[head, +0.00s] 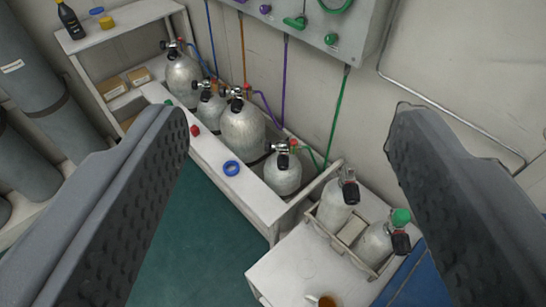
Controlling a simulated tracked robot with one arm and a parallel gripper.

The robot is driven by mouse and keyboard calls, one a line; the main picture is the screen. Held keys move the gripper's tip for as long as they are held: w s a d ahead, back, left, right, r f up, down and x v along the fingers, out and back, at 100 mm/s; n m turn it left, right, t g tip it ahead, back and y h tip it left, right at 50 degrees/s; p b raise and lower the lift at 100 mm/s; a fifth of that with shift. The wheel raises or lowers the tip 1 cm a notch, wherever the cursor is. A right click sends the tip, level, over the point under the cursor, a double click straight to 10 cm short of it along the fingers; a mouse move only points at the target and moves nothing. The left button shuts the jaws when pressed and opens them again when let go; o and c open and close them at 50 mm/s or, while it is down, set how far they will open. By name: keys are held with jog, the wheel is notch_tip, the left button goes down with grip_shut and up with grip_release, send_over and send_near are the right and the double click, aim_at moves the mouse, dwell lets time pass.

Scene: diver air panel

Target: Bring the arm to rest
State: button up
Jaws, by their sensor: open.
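My gripper (290,165) is open in the head view. Its two dark grey, textured fingers stand wide apart at the left and right of the picture, with nothing between them close by. Beyond and below them is the diver air panel area. Several silver cylinders, among them a large one (243,130), stand in a row in a white bench rack (237,187). The grey panel (338,22) with green and purple fittings is on the wall above. The rest of my arm is not visible.
Two more cylinders, one with a green cap (401,216), stand in a carrier on a white table (290,272) with a mug (322,301). Large grey tanks (40,70) stand at left. The green floor (190,245) is clear.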

jog(key=shift+r, duration=0.1)
notch_tip(320, 180, up, 6)
jog(key=p, duration=0.5)
jog(key=shift+f+p, duration=0.25)
jog(key=shift+p, duration=0.15)
jog(key=shift+c, duration=0.2)
